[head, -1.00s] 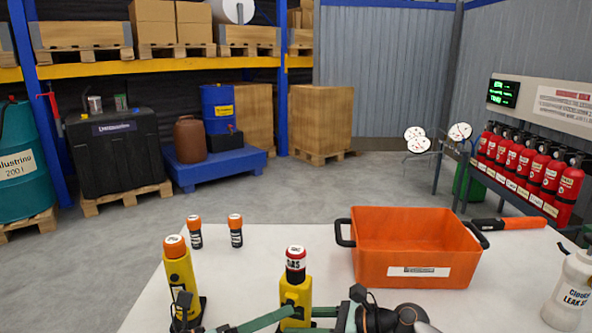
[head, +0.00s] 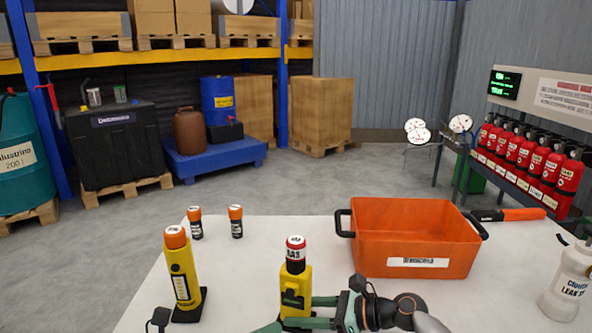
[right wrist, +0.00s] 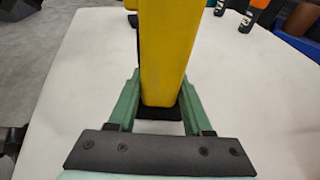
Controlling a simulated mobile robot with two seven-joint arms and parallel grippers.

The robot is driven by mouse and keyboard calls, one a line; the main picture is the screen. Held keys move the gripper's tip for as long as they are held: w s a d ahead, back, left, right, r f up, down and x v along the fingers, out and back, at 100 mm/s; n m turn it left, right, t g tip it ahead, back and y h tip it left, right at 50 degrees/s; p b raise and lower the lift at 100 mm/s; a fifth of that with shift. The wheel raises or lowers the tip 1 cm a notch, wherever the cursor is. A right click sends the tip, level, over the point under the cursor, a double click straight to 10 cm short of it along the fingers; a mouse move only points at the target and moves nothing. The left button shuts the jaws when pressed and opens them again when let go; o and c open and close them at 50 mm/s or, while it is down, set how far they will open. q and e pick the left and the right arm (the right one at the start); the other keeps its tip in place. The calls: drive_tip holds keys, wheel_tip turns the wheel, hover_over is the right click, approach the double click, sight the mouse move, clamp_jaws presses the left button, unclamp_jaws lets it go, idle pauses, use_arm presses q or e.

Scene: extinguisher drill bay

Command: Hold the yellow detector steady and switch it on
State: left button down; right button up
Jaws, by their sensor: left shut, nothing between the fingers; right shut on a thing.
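A yellow detector (head: 295,284) with a red-and-black cap marked GAS stands upright near the front of the white table. My right gripper (head: 312,312) is shut on its lower body from the right. In the right wrist view the detector's yellow body (right wrist: 165,50) rises between the green fingers (right wrist: 160,100), with a dark base below. My left gripper (head: 272,327) is shut and empty, low at the picture's bottom edge, left of the detector's foot; most of it is cut off. A second yellow detector (head: 183,278) with an orange cap stands to the left on a black base.
Two small orange-capped cylinders (head: 236,222) stand behind on the table (head: 250,255). An orange bin (head: 415,240) with black handles stands to the right. A white spray bottle (head: 568,285) and an orange-handled tool (head: 508,214) are farther right.

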drive_tip(key=shift+f, duration=0.1)
drive_tip(key=o, duration=1.3)
use_arm(q)
drive_tip(key=shift+s+a, duration=0.1)
drive_tip(key=shift+s, duration=0.15)
use_arm(e)
drive_tip(key=shift+o, duration=0.2)
